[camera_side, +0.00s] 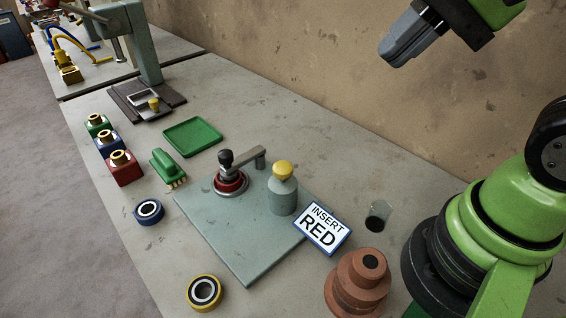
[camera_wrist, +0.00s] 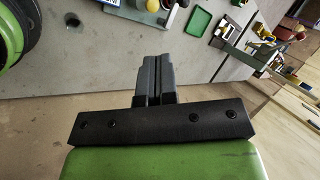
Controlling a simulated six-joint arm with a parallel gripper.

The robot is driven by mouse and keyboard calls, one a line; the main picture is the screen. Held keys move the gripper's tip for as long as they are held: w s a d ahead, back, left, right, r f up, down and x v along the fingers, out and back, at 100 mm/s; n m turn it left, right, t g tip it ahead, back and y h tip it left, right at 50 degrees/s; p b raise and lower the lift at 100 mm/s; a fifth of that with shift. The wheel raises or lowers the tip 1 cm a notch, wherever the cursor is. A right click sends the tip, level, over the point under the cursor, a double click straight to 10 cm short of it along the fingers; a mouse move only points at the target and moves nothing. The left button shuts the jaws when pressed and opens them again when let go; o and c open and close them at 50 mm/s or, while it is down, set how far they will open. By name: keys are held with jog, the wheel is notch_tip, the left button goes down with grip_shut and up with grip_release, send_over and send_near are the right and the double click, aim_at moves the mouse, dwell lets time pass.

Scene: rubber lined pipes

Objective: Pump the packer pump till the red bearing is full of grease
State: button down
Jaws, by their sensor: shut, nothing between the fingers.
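The red bearing (camera_side: 232,183) sits on the grey-green plate (camera_side: 247,262), under the black-knobbed head of the packer pump (camera_side: 225,160). A short grey arm reaches from the pump to the right. A grey canister with a yellow cap (camera_side: 283,190) stands on the plate to the right of the pump. My gripper (camera_side: 392,55) is high above the bench at the upper right, well away from the pump, shut and empty. In the wrist view its two dark fingers (camera_wrist: 153,62) lie together. The grease level in the bearing cannot be told.
A sign reading INSERT RED (camera_side: 322,228) lies at the plate's right edge. A blue bearing (camera_side: 149,211) and yellow bearing (camera_side: 204,292) lie to the left. Nearby are a green brush (camera_side: 168,168), green tray (camera_side: 193,136), brown stepped cone (camera_side: 357,285) and grey press (camera_side: 142,45).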

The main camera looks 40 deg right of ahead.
jog(key=w+a+f+m+g+y, duration=0.25)
jog(key=w+m, duration=0.25)
jog(key=m, duration=0.5)
jog(key=m+y, duration=0.2)
jog(key=m, duration=1)
send_over(283, 163)
jog(key=shift+t, duration=0.35)
notch_tip(283, 163, down, 6)
jog(key=shift+r, duration=0.15)
jog(key=shift+f, duration=4.4)
jog(key=shift+f, duration=0.15)
jog(key=shift+f, duration=0.25)
